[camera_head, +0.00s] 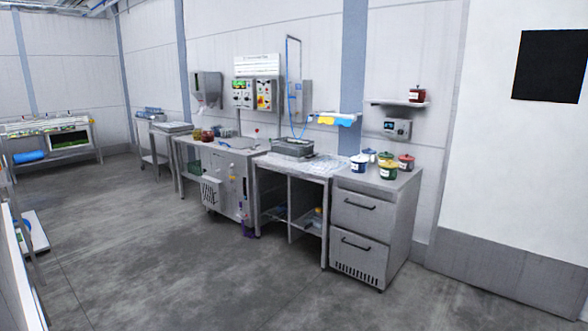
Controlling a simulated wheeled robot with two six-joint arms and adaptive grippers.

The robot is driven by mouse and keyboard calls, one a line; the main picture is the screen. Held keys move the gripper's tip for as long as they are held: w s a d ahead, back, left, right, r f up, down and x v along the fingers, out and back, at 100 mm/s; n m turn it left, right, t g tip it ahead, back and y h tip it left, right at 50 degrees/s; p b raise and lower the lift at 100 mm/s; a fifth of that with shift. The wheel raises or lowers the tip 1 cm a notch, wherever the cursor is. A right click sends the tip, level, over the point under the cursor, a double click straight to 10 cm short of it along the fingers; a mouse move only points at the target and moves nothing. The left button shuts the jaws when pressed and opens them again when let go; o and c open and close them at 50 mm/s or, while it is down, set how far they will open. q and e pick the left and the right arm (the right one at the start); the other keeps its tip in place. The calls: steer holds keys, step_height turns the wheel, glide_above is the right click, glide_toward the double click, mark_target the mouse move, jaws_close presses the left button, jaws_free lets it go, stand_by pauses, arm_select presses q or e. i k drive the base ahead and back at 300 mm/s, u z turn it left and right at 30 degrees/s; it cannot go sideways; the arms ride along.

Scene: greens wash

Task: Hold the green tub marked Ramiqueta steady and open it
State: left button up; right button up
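Several small lidded tubs stand close together on top of the drawer cabinet (372,222) at the right. One tub (388,171) at the front of the group looks green with a yellowish band. Its marking is too small to read, so I cannot tell if it says Ramiqueta. Its lid appears to be on. Beside it are a white and blue tub (358,164) on the left and a red tub (406,162) on the right. Others are partly hidden behind. Neither of my grippers is in view.
A steel counter (305,167) with a grey bin (292,147) adjoins the cabinet on the left. A wall shelf (388,103) holds a dark red tub (416,95). The grey floor (210,265) before the cabinet is clear.

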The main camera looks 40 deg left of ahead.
mark_target(386, 174)
steer(key=u, duration=1.2)
steer(key=i, duration=2.35)
steer(key=u, duration=2.05)
steer(key=i, duration=1.2)
steer(key=z, duration=3.35)
